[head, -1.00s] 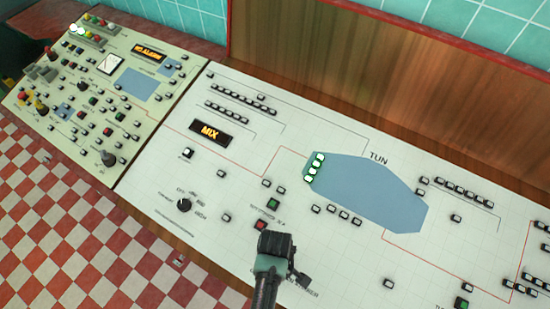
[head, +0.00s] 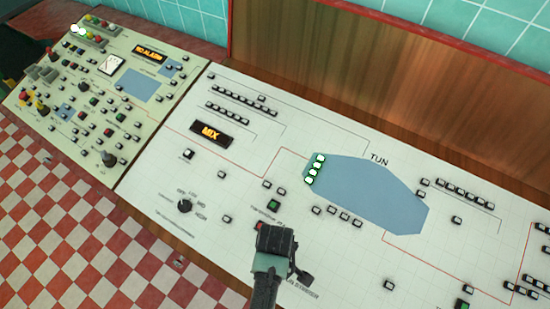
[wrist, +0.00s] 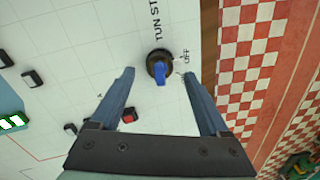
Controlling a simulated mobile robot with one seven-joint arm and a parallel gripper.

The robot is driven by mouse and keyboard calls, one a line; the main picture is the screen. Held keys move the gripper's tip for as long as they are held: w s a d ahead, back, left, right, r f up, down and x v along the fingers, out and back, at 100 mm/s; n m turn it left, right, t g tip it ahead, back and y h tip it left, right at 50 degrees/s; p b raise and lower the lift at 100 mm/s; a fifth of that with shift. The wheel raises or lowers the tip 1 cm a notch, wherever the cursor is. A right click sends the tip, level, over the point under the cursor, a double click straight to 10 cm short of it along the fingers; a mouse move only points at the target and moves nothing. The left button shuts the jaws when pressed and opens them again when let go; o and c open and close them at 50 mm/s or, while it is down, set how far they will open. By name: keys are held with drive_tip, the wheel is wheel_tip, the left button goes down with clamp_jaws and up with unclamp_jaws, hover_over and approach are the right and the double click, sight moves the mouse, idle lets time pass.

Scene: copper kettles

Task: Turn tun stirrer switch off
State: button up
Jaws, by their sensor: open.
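The tun stirrer switch (wrist: 160,68) is a blue rotary handle on a round black base in the wrist view. Printed letters beginning "TUN ST" lie beside it, and an "OFF" mark stands at its right. My gripper (wrist: 158,76) is open, with one finger on each side of the switch in that view. The handle appears between the fingertips, and I cannot see contact.
The white panel (head: 350,255) carries a blue tun shape (head: 370,190), a green button (head: 274,205) and a black selector knob (head: 185,206). A second panel (head: 60,115) stands at the left.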

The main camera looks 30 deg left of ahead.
wheel_tip(320, 180, up, 9)
drive_tip(key=shift+b, duration=0.3)
idle(0.5)
